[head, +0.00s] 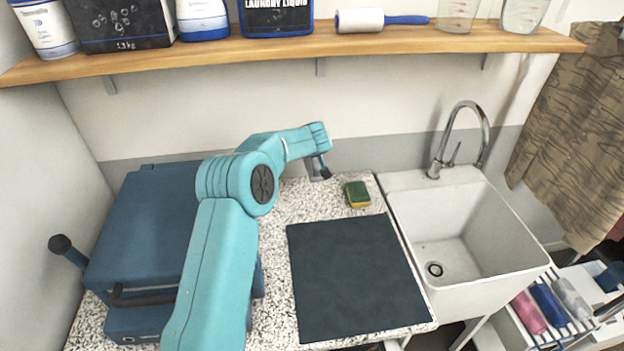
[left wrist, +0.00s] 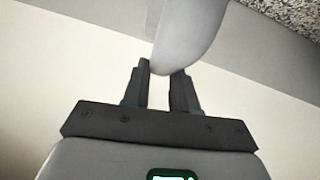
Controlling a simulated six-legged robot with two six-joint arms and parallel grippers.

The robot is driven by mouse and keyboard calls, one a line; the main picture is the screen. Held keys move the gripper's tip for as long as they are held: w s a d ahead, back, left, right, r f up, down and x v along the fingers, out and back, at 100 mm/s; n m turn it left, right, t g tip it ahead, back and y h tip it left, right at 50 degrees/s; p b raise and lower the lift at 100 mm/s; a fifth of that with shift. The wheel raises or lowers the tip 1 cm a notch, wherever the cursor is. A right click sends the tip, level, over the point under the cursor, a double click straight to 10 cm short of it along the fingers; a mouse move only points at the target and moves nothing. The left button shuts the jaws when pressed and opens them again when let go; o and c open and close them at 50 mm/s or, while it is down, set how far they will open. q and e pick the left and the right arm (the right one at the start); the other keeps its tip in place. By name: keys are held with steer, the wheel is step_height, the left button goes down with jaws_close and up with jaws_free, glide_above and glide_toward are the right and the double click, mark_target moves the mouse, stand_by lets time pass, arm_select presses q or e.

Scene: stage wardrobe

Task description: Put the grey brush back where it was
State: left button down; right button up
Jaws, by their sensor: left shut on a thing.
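My left gripper (head: 321,172) is over the back of the speckled counter, left of the sponge and near the wall. In the left wrist view, its two dark fingers (left wrist: 162,82) are closed on the rounded end of a pale grey thing, which I take for the grey brush (left wrist: 190,28). The rest of the brush runs out of the top of that view, and its bristles are not seen. In the head view the brush is mostly hidden or too small to make out. My right gripper is in neither view.
A green and yellow sponge (head: 357,194) lies by the sink (head: 455,235). A dark mat (head: 352,275) covers the counter's front. A blue press-like machine (head: 150,225) stands left. A wooden shelf (head: 290,47) with bottles, a lint roller (head: 360,20) and cups runs above.

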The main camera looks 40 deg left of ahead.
mark_target(312, 178)
arm_select(q)
steer(key=f, duration=0.7)
steer(key=shift+w+a+f, duration=0.25)
steer(key=shift+a+f, duration=0.15)
steer(key=shift+s+d+f, duration=0.2)
steer(key=shift+d+f, duration=0.1)
steer(key=shift+f, duration=0.05)
steer(key=f, duration=0.4)
steer(key=shift+w+a+f, duration=0.25)
steer(key=shift+a+f, duration=0.05)
steer(key=shift+f, duration=0.05)
steer(key=shift+s+d+r, duration=0.25)
steer(key=shift+s, duration=0.05)
steer(key=shift+w+a+f, duration=0.1)
steer(key=shift+f, duration=0.15)
steer(key=c, duration=0.9)
jaws_free()
steer(key=shift+w+f, duration=0.1)
steer(key=shift+w, duration=0.05)
steer(key=shift+r, duration=0.2)
steer(key=shift+s+r, duration=0.2)
steer(key=shift+r, duration=0.05)
steer(key=b+v, duration=0.2)
steer(key=v, duration=0.9)
steer(key=shift+s+d+r, duration=0.2)
steer(key=shift+s+d, duration=0.05)
steer(key=shift+d, duration=0.1)
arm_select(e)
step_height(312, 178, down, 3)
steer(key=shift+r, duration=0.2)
